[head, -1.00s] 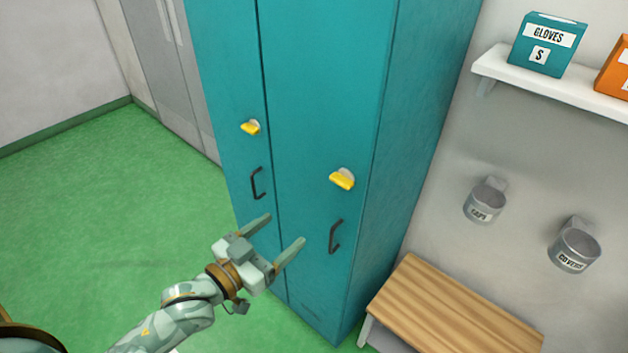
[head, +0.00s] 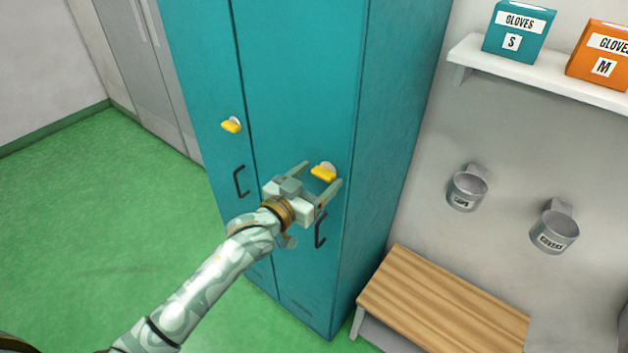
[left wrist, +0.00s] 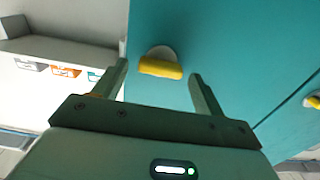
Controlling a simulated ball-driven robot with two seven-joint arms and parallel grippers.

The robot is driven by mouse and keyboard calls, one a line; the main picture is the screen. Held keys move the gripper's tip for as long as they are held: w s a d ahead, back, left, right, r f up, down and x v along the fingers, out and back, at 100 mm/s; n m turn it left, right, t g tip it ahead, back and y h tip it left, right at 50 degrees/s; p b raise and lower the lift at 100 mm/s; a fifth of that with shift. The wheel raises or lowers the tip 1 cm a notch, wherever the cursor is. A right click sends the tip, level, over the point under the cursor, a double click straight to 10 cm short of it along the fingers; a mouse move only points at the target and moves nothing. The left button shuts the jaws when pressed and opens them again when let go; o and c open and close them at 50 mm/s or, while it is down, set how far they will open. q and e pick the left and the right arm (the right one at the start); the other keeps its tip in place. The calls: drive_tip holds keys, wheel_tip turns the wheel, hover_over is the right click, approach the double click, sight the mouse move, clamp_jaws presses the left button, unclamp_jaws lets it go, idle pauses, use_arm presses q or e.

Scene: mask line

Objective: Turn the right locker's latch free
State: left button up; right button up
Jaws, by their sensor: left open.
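The right locker (head: 295,90) is teal, with its door shut. Its yellow latch (head: 323,173) lies roughly level on a pale round base, above a dark handle (head: 320,230). My left gripper (head: 323,174) is open, with its fingers pointing at the door on either side of the latch in the head view. In the left wrist view, the latch (left wrist: 161,68) shows between the two fingertips (left wrist: 158,68), and nothing is held. I cannot tell whether the fingers touch it. My right gripper is not in view.
The left locker door (head: 200,70) has its own yellow latch (head: 231,125) and dark handle (head: 239,182). A wooden bench (head: 445,300) stands at the right, below two wall cups (head: 467,190) and a shelf (head: 540,73) with glove boxes (head: 519,35). Green floor (head: 90,220) is clear at left.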

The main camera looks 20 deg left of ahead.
use_arm(q)
drive_tip(key=shift+c, duration=0.6)
drive_tip(key=c, duration=0.9)
drive_tip(key=shift+o, duration=0.2)
